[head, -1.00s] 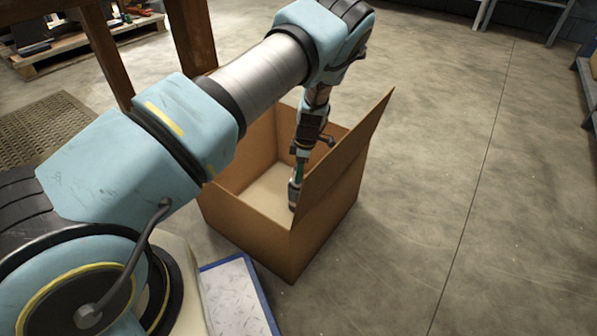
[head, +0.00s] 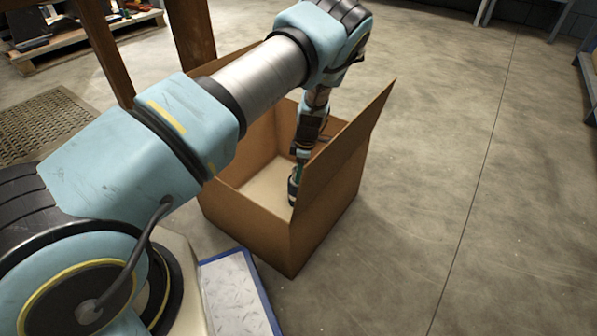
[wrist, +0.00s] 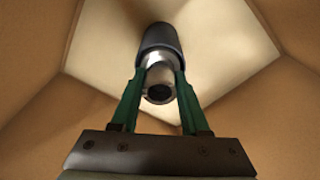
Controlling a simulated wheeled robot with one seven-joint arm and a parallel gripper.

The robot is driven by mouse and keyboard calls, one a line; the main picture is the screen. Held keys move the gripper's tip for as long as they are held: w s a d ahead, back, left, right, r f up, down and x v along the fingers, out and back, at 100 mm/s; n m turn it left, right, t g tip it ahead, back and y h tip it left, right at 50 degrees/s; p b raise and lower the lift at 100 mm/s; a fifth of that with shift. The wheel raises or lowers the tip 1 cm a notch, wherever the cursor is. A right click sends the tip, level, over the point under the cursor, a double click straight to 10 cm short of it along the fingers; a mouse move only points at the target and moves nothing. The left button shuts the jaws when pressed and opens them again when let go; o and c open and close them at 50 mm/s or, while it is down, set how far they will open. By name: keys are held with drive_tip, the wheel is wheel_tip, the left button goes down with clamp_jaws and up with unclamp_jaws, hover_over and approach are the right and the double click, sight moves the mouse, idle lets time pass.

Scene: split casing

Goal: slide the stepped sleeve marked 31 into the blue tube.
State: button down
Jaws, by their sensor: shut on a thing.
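My gripper (wrist: 158,88) points down inside an open cardboard box, and its green fingers are closed on a silver, round stepped sleeve (wrist: 160,72) with a dark hole in its near end. Beyond the fingers, a wider dark blue-grey cylinder (wrist: 158,38) lines up with the silver part. It looks like the blue tube, but I cannot tell whether the sleeve sits inside it or the two are one piece. In the head view the gripper (head: 298,165) is small and partly hidden by the box flap. No marking 31 is legible.
The cardboard box (head: 250,215) stands on the concrete floor with a raised flap (head: 345,140) on its right, close to the gripper. A blue-edged plate (head: 235,295) lies in front of it. Wooden posts (head: 190,35) stand behind. The floor to the right is clear.

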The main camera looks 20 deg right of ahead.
drive_tip(key=shift+r, duration=0.1)
drive_tip(key=c, duration=0.7)
unclamp_jaws()
drive_tip(key=o, duration=0.4)
wheel_tip(320, 180, up, 8)
drive_tip(key=p, duration=0.5)
drive_tip(key=shift+p, duration=0.4)
